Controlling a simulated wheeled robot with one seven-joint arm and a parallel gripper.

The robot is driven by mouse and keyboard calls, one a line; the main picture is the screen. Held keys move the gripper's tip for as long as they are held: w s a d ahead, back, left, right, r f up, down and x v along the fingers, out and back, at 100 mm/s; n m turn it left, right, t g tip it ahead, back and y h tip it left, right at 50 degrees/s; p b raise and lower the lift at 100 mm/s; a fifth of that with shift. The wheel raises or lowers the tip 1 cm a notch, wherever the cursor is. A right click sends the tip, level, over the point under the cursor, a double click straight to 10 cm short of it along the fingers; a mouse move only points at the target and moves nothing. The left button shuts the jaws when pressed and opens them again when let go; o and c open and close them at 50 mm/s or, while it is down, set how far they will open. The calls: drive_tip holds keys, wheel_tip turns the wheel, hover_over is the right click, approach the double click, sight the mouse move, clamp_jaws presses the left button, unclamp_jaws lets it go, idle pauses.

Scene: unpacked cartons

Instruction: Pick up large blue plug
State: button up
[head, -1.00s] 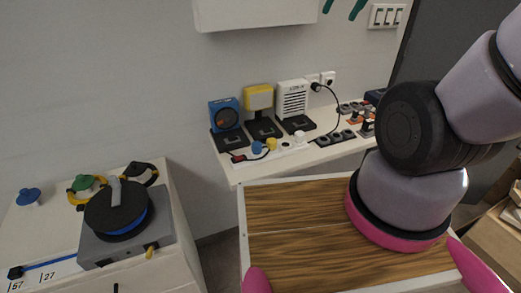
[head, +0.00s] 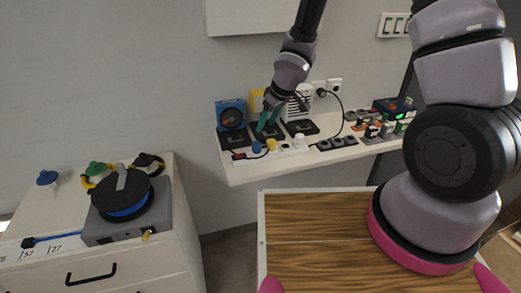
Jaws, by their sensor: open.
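A blue plug (head: 47,177) with a wide round head stands on the white cabinet top at the far left. A smaller blue plug (head: 256,147) sits on the white power strip (head: 285,151) at the front of the back shelf. My gripper (head: 267,124) hangs over that shelf with its teal fingers pointing down. It is open with nothing seen between the fingers. It is above and slightly right of the smaller blue plug, in front of the yellow lamp, and far to the right of the wide blue plug.
On the shelf stand a blue device (head: 230,115), a yellow lamp (head: 256,99) and a white heater (head: 303,102), partly behind my arm. A cable reel (head: 122,197) and a green plug (head: 96,168) are on the left cabinet. The wooden top (head: 318,215) is clear.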

sight(258, 144)
drive_tip(key=x, duration=0.7)
drive_tip(key=s+x, duration=0.1)
drive_tip(key=x, duration=0.3)
drive_tip(key=shift+f, duration=0.2)
drive_tip(key=shift+c, duration=0.3)
clamp_jaws()
